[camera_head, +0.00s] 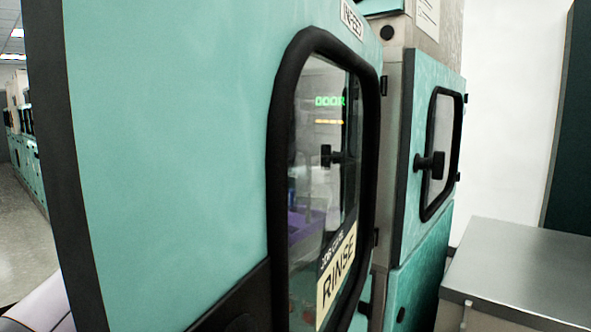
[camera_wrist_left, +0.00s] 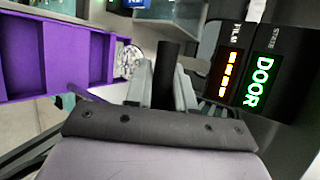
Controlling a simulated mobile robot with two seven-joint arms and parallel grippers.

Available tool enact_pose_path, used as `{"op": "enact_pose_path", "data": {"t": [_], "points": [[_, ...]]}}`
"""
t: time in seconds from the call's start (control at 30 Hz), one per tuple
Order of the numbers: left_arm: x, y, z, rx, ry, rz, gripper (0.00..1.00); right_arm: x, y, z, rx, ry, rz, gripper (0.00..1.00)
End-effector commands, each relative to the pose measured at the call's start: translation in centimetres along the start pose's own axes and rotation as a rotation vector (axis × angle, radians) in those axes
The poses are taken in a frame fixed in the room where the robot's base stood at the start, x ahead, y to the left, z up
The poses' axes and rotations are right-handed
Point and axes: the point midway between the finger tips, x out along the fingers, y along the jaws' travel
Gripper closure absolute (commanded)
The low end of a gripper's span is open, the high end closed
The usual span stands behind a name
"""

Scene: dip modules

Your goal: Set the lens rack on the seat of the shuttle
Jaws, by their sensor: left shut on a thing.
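In the left wrist view my left gripper (camera_wrist_left: 163,88) has its grey fingers closed on a black post (camera_wrist_left: 168,62). I cannot tell whether this post belongs to the lens rack or to a door. A purple frame (camera_wrist_left: 77,55) with open compartments is at the left of that view, apart from the fingers. I cannot tell whether it is the shuttle or the rack. In the head view something purple (camera_head: 303,226) shows dimly through the door window. My left gripper is not clearly visible there, and my right gripper is in neither view.
A large teal door (camera_head: 170,150) with a black-rimmed window and RINSE label (camera_head: 338,275) fills the head view. A second teal door (camera_head: 412,215) and a metal counter (camera_head: 525,265) are at right. A lit DOOR display (camera_wrist_left: 258,82) is near the gripper. Floor is open at far left.

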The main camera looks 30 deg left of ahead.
Motion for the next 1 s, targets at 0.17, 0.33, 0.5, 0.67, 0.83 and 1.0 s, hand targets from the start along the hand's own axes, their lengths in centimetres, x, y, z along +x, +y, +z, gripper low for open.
{"op": "enact_pose_path", "data": {"t": [0.17, 0.33, 0.5, 0.67, 0.83, 1.0], "points": [[1.0, 1.6, -0.3, 0.001, -0.001, -0.002, 1.00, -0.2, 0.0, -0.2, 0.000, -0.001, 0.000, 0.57], [1.8, 2.9, -0.7, 0.000, 0.000, -0.005, 1.00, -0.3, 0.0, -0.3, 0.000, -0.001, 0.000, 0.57], [1.8, 3.0, -0.8, -0.001, 0.000, -0.006, 1.00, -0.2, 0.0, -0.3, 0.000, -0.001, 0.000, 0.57], [1.9, 3.2, -0.8, -0.001, 0.000, -0.005, 1.00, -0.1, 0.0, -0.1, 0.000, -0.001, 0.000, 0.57], [2.0, 3.3, -0.9, 0.000, 0.000, 0.000, 0.51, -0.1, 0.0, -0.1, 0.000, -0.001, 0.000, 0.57], [2.0, 3.3, -0.9, 0.001, 0.000, 0.000, 0.51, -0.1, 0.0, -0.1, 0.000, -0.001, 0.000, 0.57]]}}
